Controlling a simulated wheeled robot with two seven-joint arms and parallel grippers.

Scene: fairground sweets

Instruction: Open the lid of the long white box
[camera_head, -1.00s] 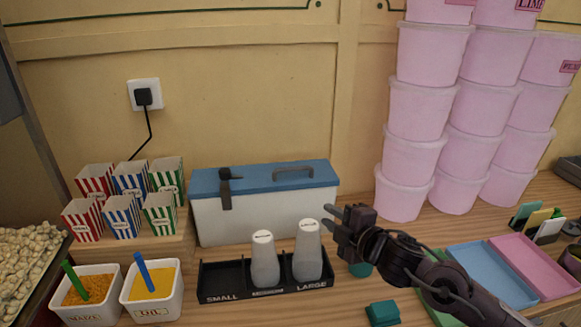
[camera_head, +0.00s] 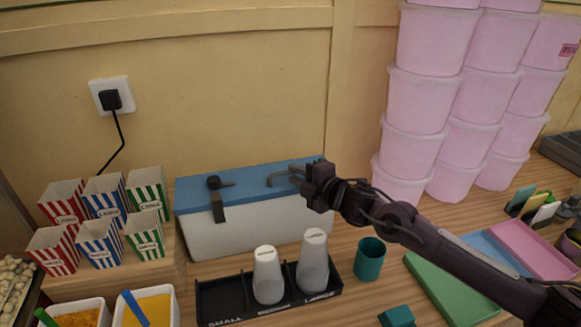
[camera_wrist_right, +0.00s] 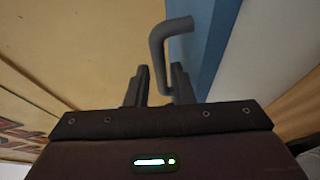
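The long white box (camera_head: 250,228) stands against the back wall in the head view, its blue lid (camera_head: 245,190) down. A dark latch (camera_head: 217,207) sits at the lid's front left. The grey lid handle (camera_head: 280,178) is at the lid's right part; it also shows in the wrist view (camera_wrist_right: 170,40). My right gripper (camera_head: 302,178) is at the right end of this handle. In the wrist view its two fingers (camera_wrist_right: 158,88) are apart, with the handle's near end between them or close to the right finger; contact is unclear. My left gripper is not in view.
A black cup rack (camera_head: 235,312) with two white cups stands in front of the box. Striped popcorn boxes (camera_head: 102,240) stand left of it and stacked pink tubs (camera_head: 412,155) right. A teal cup (camera_head: 369,259) stands below my right arm.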

